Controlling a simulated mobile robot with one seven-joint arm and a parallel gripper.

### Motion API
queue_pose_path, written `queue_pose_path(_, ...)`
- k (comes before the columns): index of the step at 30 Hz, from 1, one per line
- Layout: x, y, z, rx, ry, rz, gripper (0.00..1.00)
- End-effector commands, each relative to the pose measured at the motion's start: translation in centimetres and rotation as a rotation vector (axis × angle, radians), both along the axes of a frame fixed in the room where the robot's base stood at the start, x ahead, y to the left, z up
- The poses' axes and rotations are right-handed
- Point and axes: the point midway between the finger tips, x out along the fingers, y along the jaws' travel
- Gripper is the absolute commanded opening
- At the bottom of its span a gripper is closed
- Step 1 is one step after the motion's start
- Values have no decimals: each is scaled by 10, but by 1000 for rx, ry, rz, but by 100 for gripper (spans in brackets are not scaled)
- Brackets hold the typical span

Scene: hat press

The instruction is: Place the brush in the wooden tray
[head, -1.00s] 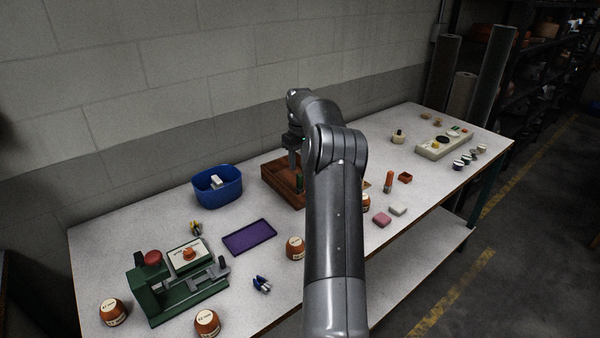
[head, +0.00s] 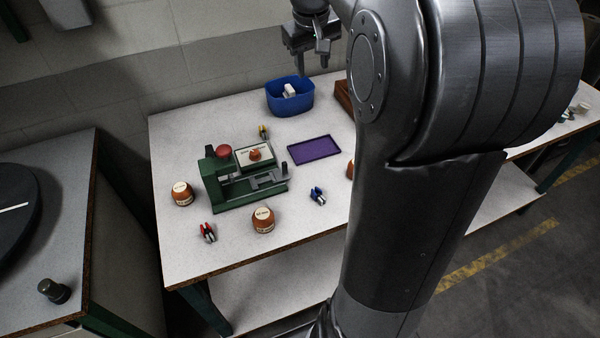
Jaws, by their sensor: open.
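The wooden tray (head: 343,96) shows only as a brown strip of its left side, right of the blue bin. My own arm hides the rest of it and whatever lies in it. I cannot make out the brush in the current view; it may be behind my arm. My gripper (head: 312,65) is raised near the top of the picture, above and behind the blue bin as seen. Its fingers point down, apart, with nothing visible between them.
A blue bin (head: 272,98) holds a white block. A purple tray (head: 314,150), green press (head: 240,195), orange-brown jars (head: 263,220) and small clips (head: 318,196) are on the white table. My arm blocks the right side. Another table (head: 110,240) is at left.

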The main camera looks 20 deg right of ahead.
Motion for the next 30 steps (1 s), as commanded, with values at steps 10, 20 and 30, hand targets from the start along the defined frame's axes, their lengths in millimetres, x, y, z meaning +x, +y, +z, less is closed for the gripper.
queue_pose_path(10, -116, 80, 4, 27, -135, -4, 44)
queue_pose_path(20, -215, 121, -34, 116, -251, -15, 44)
queue_pose_path(30, -247, 131, -58, 162, -287, -20, 44)
